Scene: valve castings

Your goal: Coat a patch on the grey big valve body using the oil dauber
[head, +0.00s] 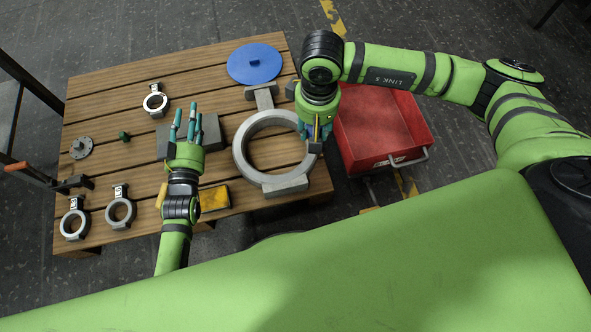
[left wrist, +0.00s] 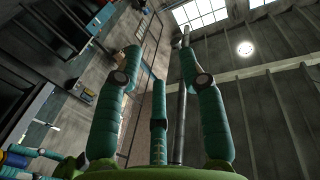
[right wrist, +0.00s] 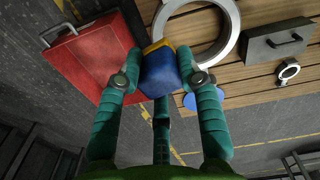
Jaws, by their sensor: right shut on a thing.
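The grey big valve body (head: 243,153) is a large ring with block ends, lying on the plank table. Its ring also shows in the right wrist view (right wrist: 231,42). My right gripper (head: 314,132) is over the right side of this ring. It is shut on the oil dauber, a blue block with a yellow edge (right wrist: 160,77), in the right wrist view. The dauber's yellow edge is beside the ring's rim; I cannot tell whether it touches. My left gripper (head: 186,122) is open and empty, fingers apart, left of the ring. It also shows in the left wrist view (left wrist: 159,80).
A red bin (head: 383,130) stands right of the table (head: 105,100). A blue disc (head: 255,63) lies behind the ring. A grey block (head: 209,134) and a yellow block (head: 214,198) are near my left gripper. Small valve bodies (head: 120,212) lie at the left.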

